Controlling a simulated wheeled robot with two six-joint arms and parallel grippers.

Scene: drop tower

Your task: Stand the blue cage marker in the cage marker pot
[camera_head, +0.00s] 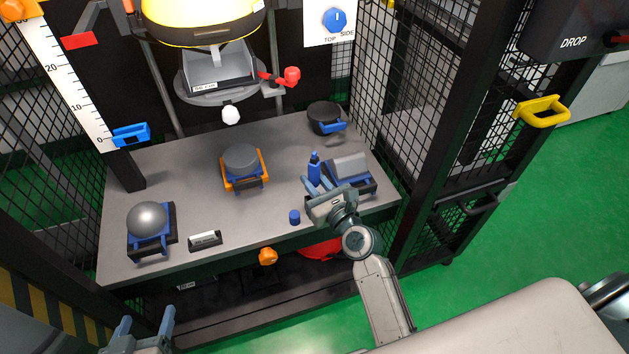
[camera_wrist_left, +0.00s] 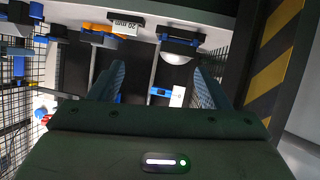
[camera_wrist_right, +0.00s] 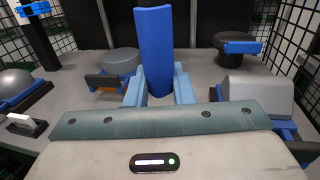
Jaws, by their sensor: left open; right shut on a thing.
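The blue cage marker (camera_head: 314,168) is upright in the jaws of my right gripper (camera_head: 320,186), above the front right part of the grey table. In the right wrist view the marker (camera_wrist_right: 154,45) stands between the two blue fingers (camera_wrist_right: 158,92), leaning slightly. My left gripper (camera_head: 145,326) is open and empty, low in front of the table.
A grey block on a blue cradle (camera_head: 349,165) sits just right of the marker. A grey cylinder (camera_head: 240,158) and a silver ball (camera_head: 147,219) rest on cradles. A small blue cylinder (camera_head: 295,217) is near the front edge. Mesh walls (camera_head: 372,75) flank the table.

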